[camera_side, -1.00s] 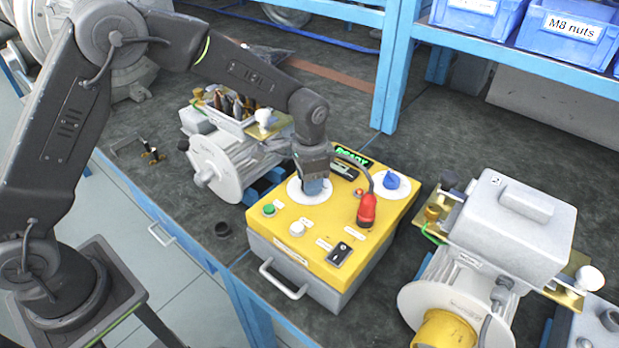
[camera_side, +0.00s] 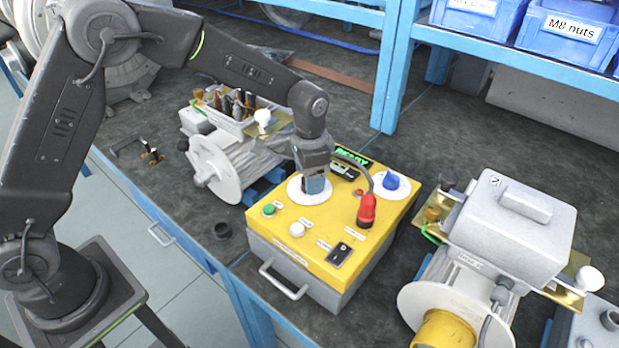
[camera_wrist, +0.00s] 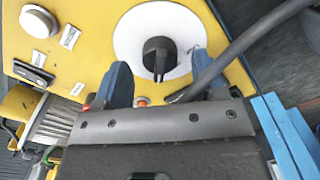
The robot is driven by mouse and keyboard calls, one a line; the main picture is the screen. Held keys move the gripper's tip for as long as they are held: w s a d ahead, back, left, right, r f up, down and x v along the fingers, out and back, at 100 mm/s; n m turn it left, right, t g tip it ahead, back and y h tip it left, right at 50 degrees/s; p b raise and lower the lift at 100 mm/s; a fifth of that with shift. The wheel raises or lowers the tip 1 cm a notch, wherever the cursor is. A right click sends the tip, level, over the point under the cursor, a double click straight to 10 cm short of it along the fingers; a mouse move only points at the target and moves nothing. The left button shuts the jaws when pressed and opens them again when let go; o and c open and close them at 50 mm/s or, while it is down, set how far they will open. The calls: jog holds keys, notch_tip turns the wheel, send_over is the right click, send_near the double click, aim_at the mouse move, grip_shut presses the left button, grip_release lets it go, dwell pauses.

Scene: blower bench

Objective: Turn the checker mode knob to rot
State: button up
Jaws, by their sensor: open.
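The checker (camera_side: 318,236) is a yellow-topped box with a grey body on the bench. A dark knob (camera_wrist: 158,56) sits on a white round dial (camera_wrist: 130,38) in the wrist view; its dial also shows in the side view (camera_side: 296,190). My gripper (camera_wrist: 160,66) is open, with one blue finger on each side of the knob and a visible gap on both sides. In the side view my gripper (camera_side: 314,184) is right over this dial and hides the knob. The dial's markings are too small to read.
A blue knob (camera_side: 391,181) on a second white dial and a red plug (camera_side: 367,209) with a grey cable stand right of my gripper. The cable passes close to my finger. Green (camera_side: 269,209) and white (camera_side: 297,230) buttons and a black switch (camera_side: 339,254) lie in front.

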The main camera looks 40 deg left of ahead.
notch_tip(320, 180, up, 12)
jog(key=shift+r, duration=0.2)
dwell(0.4)
jog(key=s+a+r+n+t, duration=0.2)
jog(key=s+a+r, duration=0.2)
jog(key=s, duration=0.5)
jog(key=s+a+r+n+t, duration=0.2)
jog(key=s+a+r, duration=0.25)
jog(key=s, duration=0.45)
jog(key=s+f+n+t, duration=0.1)
jog(key=s+f+n, duration=0.1)
jog(key=s, duration=0.6)
jog(key=shift+a+f+n+t, duration=0.25)
jog(key=shift+a+n+t, duration=0.05)
jog(key=shift+a, duration=0.1)
jog(key=shift+w, duration=0.1)
